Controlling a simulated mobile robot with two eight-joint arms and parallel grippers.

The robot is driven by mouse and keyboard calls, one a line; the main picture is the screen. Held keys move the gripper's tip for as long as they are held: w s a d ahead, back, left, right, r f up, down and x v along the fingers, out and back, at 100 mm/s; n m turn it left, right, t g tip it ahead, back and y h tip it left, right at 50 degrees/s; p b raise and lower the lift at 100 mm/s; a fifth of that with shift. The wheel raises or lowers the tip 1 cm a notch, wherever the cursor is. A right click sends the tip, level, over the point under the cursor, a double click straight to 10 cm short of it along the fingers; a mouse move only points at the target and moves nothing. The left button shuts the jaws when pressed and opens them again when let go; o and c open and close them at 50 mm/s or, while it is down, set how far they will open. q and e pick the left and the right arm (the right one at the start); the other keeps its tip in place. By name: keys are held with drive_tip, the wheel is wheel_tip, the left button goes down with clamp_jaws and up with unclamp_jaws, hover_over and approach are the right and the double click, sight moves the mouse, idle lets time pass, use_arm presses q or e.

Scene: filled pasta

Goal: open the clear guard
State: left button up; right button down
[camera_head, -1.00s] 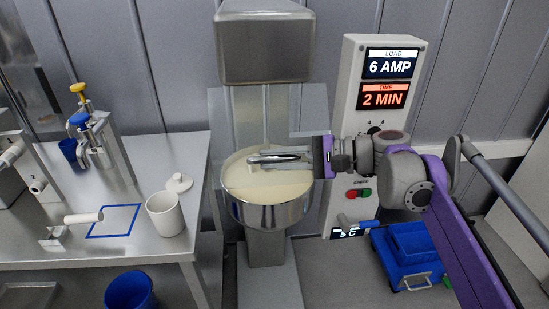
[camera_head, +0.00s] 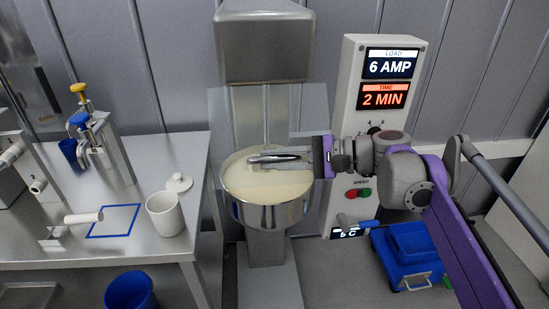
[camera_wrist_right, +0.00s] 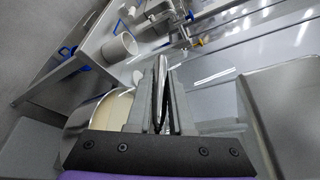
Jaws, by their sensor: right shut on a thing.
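The clear guard (camera_head: 308,118) shows as faint see-through panels around the mixer's column; its outline is hard to make out. The steel mixing bowl (camera_head: 268,215) under the mixer head holds a pale cream mass. My right gripper (camera_head: 256,160) reaches in from the right, in front of the bowl opening. It is shut on a shiny metal bar, which looks like the guard's handle. In the right wrist view the bar (camera_wrist_right: 161,80) stands between the two grey fingers. Whether the guard is lifted at all cannot be told. My left gripper is out of view.
A control panel (camera_head: 347,75) reading 6 AMP and 2 MIN stands right of the mixer, behind my right arm. A steel table (camera_head: 120,245) at left carries a white container (camera_head: 164,214) and its lid (camera_head: 179,182). A blue bin (camera_head: 130,292) and blue cart (camera_head: 405,262) stand low.

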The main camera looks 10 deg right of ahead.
drive_tip(key=s+r+m+g+h+p, duration=0.1)
drive_tip(key=s+r+m+g+p, duration=0.1)
drive_tip(key=r+p, duration=0.7)
drive_tip(key=shift+s+r+m+p, duration=0.3)
drive_tip(key=shift+s+r+m, duration=0.3)
drive_tip(key=shift+m, duration=0.4)
drive_tip(key=shift+w+r, duration=0.1)
drive_tip(key=shift+r, duration=0.05)
drive_tip(key=c, duration=0.8)
unclamp_jaws()
drive_tip(key=v, duration=1.1)
drive_tip(key=shift+w, duration=0.15)
